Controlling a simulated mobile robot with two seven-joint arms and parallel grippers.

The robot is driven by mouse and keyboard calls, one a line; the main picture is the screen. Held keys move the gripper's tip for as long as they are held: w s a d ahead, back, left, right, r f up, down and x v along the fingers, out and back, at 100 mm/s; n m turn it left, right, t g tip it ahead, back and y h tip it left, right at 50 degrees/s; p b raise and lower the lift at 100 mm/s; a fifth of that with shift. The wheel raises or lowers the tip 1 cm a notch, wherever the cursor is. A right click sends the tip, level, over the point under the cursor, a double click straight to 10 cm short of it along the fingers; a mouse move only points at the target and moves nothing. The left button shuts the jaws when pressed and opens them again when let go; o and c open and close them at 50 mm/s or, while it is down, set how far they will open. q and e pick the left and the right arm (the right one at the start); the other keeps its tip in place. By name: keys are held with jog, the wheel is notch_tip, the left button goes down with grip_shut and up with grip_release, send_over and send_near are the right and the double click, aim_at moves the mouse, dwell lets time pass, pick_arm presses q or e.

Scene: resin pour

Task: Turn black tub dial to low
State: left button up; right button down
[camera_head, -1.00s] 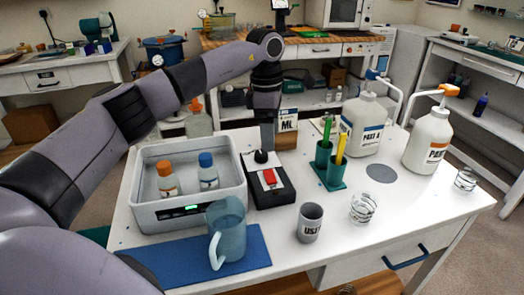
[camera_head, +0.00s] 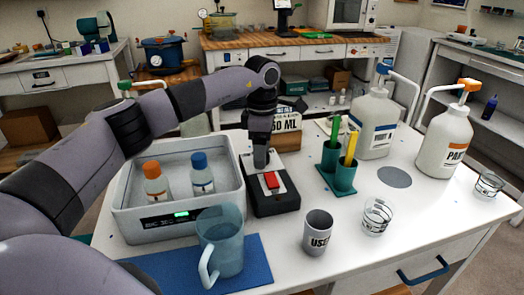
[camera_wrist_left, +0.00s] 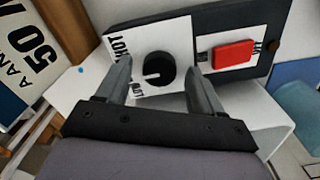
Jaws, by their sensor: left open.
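The black dial (camera_wrist_left: 158,70) is a round knob with a short white mark, on a white panel lettered HOT on the black control box (camera_head: 277,204). My left gripper (camera_head: 261,162) points down over the far part of the box and hides the dial in the head view. In the left wrist view, the open fingers of my left gripper (camera_wrist_left: 157,66) stand on either side of the dial, with gaps showing between them and it. The red switch (camera_head: 271,180) is on the same box, nearer the front. It also shows in the left wrist view (camera_wrist_left: 233,54). My right gripper is not in view.
A grey tub (camera_head: 180,222) with two capped bottles stands left of the box. A blue pitcher (camera_head: 220,240) is on a blue mat (camera_head: 256,272) in front. Green holders (camera_head: 338,176), a grey cup (camera_head: 318,228) and glasses are to the right. A 50 ML sign stands behind.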

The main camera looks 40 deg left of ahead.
pick_arm(q)
jog(key=shift+f, duration=0.15)
jog(key=c, duration=1.1)
jog(key=shift+o, duration=0.2)
